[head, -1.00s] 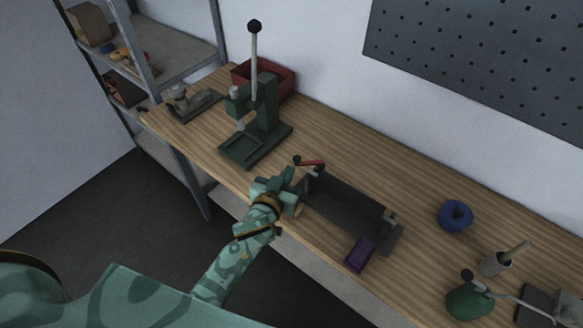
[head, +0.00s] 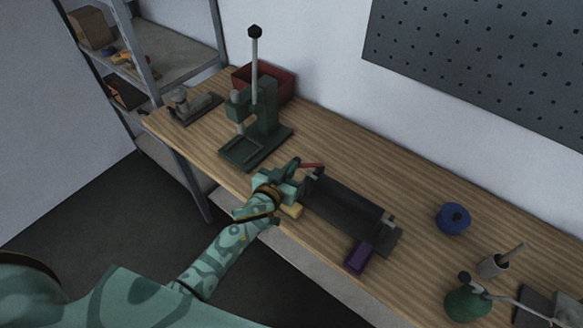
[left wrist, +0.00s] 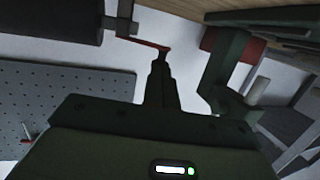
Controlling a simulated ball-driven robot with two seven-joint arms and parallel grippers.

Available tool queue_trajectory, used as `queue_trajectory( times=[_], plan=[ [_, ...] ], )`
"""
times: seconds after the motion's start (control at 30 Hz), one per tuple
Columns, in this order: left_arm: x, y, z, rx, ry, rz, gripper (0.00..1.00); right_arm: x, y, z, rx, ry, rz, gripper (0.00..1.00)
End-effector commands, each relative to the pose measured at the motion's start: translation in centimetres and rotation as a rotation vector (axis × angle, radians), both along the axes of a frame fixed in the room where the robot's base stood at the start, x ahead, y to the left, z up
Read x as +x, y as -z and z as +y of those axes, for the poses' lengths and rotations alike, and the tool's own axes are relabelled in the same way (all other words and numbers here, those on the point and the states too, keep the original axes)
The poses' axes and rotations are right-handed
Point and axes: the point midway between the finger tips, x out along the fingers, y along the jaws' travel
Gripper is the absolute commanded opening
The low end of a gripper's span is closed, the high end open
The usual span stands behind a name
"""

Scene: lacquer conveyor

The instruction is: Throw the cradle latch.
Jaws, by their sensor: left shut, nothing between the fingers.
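The cradle (head: 345,205) is a long dark-grey holder lying along the bench. Its latch is a red lever (head: 313,165) at the cradle's left end; the lever's dark knob is hidden behind my gripper in the head view. My left gripper (head: 294,163) is shut and empty, at the knob end of the lever. In the left wrist view the closed fingers (left wrist: 161,62) point up at the end of the red lever (left wrist: 143,43); I cannot tell whether they touch it. My right gripper is not in view.
A green lever press (head: 262,120) stands left of the cradle, with a red bin (head: 284,83) behind it. A purple block (head: 359,256) and a yellowish block (head: 292,210) lie by the cradle's front. A blue round thing (head: 453,218) sits to the right, with clear bench between.

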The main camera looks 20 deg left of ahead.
Motion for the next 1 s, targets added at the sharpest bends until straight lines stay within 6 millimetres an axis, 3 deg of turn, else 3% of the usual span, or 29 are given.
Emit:
queue_trajectory(
  times=[0.2,0.47,1.0],
  plan=[
    [1.3,-0.5,1.2,0.009,0.148,-0.001,0.00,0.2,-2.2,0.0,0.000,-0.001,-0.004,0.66],
    [2.6,-0.1,1.9,0.007,0.318,0.000,0.00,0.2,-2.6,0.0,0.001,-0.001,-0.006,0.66],
    [3.7,-0.1,2.1,0.000,0.315,0.000,0.00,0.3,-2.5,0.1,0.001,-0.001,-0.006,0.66]
  ],
)
